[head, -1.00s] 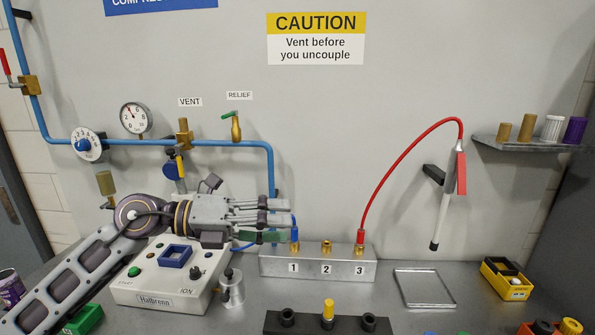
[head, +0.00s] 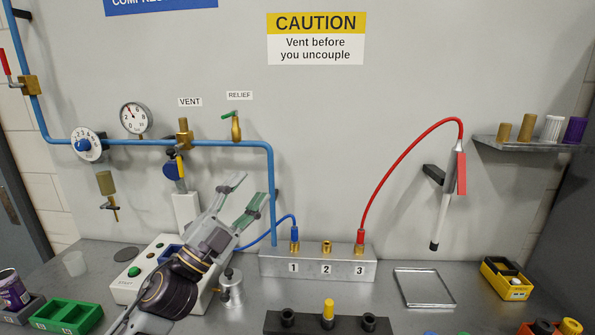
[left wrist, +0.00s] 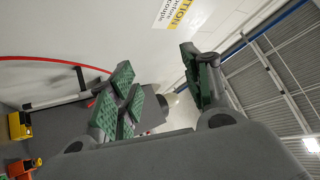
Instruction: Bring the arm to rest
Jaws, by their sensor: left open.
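My left gripper (head: 241,200) is raised over the white Halbrenn box (head: 132,289), in front of the blue pipe and grey back panel. Its fingers are spread open with nothing between them, and they point up and to the right. In the left wrist view its green-padded fingers (left wrist: 165,90) stand apart and empty. The arm and wrist hide part of the white box. The manifold (head: 318,268) with ports 1, 2 and 3 stands to the right, clear of the fingers. A blue hose plug (head: 294,234) is at port 1 and a red one (head: 360,237) at port 3. My right gripper is not in view.
A metal cylinder (head: 231,288) stands beside the white box, close below the gripper. A black holder (head: 328,322) with a yellow-topped piece is at front centre. An empty tray (head: 424,303) and a yellow bin (head: 505,281) lie right. A green bin (head: 66,316) is front left.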

